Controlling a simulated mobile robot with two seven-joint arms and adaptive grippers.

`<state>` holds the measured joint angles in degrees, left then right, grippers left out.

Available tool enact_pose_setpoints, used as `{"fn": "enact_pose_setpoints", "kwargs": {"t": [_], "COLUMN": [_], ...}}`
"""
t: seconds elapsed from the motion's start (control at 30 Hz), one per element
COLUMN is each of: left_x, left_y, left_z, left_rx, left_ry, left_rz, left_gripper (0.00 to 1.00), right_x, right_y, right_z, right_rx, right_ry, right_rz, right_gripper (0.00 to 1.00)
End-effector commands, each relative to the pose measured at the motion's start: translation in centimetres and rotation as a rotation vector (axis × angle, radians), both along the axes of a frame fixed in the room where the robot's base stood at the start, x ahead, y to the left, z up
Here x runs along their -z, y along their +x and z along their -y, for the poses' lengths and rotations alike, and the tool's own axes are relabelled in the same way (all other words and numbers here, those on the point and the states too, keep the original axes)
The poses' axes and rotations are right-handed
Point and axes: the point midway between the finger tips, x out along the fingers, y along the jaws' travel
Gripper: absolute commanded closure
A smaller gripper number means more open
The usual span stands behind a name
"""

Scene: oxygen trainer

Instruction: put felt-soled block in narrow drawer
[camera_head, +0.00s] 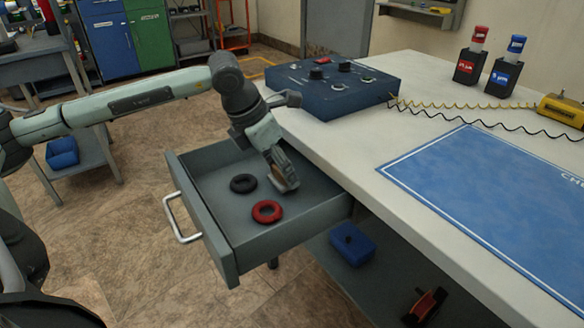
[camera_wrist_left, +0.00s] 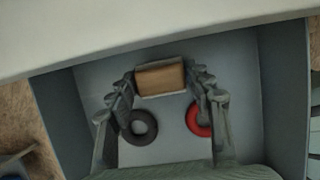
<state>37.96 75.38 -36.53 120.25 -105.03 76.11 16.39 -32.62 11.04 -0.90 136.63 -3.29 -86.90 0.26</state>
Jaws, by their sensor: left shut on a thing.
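The narrow drawer (camera_head: 222,259) is pulled open under the white bench, with a pale handle on its front. My left gripper (camera_head: 283,186) reaches down into the drawer from the bench side. It is shut on the felt-soled block (camera_wrist_left: 160,78), a small tan-brown block with a grey edge, seen between the fingertips in the left wrist view. The block sits in or just above the drawer, near the bench side; whether it touches the floor I cannot tell. In the head view the fingers mostly hide it. My right gripper is not in view.
A black ring (camera_head: 243,183) and a red ring (camera_head: 267,211) lie in the drawer beside the gripper. A dark blue control box (camera_head: 335,85) stands on the bench corner above. A blue mat (camera_head: 490,190) covers part of the bench (camera_head: 420,232). A blue box (camera_head: 352,244) sits on the lower shelf.

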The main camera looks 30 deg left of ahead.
Motion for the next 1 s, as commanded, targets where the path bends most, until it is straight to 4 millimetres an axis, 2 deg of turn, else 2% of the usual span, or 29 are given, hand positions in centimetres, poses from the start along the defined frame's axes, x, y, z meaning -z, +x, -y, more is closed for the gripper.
{"fn": "enact_pose_setpoints", "kwargs": {"t": [0.17, 0.27, 0.7, 0.73, 0.87, 1.0], "left_x": [-0.3, 1.0, 1.4, 1.3, 1.3, 1.3], "left_y": [2.7, 2.4, 2.4, 2.4, 2.4, 2.4], "left_z": [1.3, 1.1, 1.1, 1.1, 1.1, 1.1], "left_rx": [0.003, 0.001, 0.001, 0.001, 0.001, 0.001], "left_ry": [-0.004, 0.001, 0.000, 0.000, 0.001, 0.001], "left_rz": [0.002, -0.003, 0.000, 0.000, -0.001, -0.001], "left_gripper": [0.77, 0.77, 0.77, 0.46, 0.29, 0.29], "right_x": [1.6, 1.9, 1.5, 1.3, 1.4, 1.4], "right_y": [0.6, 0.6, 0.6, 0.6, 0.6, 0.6], "right_z": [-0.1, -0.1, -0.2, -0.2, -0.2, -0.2], "right_rx": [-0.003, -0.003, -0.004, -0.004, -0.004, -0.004], "right_ry": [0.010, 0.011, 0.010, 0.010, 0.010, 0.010], "right_rz": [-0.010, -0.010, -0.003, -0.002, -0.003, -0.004], "right_gripper": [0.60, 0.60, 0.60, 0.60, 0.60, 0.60]}}
